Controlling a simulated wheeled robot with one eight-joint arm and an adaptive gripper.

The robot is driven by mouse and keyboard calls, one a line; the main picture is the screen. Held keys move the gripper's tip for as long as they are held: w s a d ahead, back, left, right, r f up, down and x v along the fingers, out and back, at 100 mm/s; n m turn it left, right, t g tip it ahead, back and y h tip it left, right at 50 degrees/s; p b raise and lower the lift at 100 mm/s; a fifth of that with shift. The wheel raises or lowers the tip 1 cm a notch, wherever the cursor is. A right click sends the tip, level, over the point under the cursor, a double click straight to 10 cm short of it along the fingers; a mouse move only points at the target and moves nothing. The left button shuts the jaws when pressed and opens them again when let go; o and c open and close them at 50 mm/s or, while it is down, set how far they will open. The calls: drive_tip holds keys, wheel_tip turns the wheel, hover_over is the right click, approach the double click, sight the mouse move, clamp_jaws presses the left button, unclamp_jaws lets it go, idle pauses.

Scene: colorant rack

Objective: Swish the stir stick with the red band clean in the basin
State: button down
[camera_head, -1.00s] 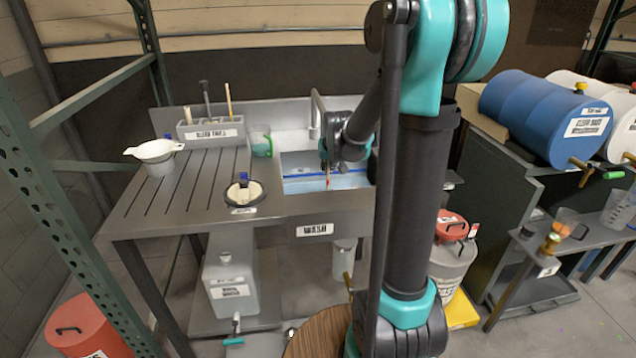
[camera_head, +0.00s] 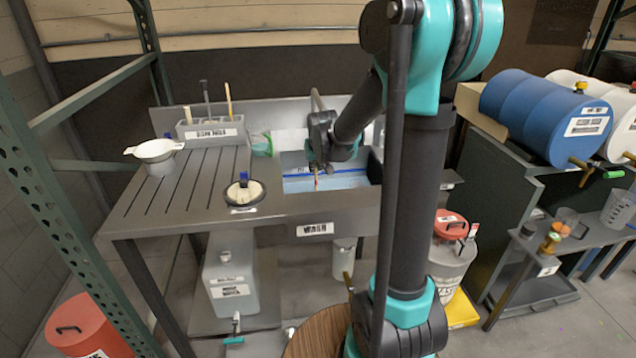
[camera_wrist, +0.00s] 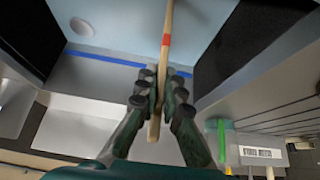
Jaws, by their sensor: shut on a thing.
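My gripper (camera_wrist: 160,95) is shut on the wooden stir stick (camera_wrist: 167,20), which runs between its fingers in the wrist view. The stick's red band (camera_wrist: 166,40) shows just beyond the fingertips. In the head view my gripper (camera_head: 316,165) is over the basin (camera_head: 298,187), and a short piece of the stick (camera_head: 316,183) points down from it. The basin has a pale blue inside and a darker blue line on its wall, also seen in the wrist view (camera_wrist: 100,57). I cannot tell whether the stick's lower end touches liquid.
A grey holder (camera_head: 215,133) with several sticks stands at the back left of the slatted drainboard (camera_head: 165,205). A white funnel-like cup (camera_head: 155,152) and a round-lidded container (camera_head: 244,192) also stand there. The faucet (camera_head: 318,105) rises behind the basin, close to my arm.

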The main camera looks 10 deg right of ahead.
drive_tip(key=shift+a, duration=2.15)
drive_tip(key=d, duration=1)
idle(1.4)
drive_tip(key=shift+r, duration=0.1)
wheel_tip(320, 180, up, 10)
idle(1.2)
idle(0.8)
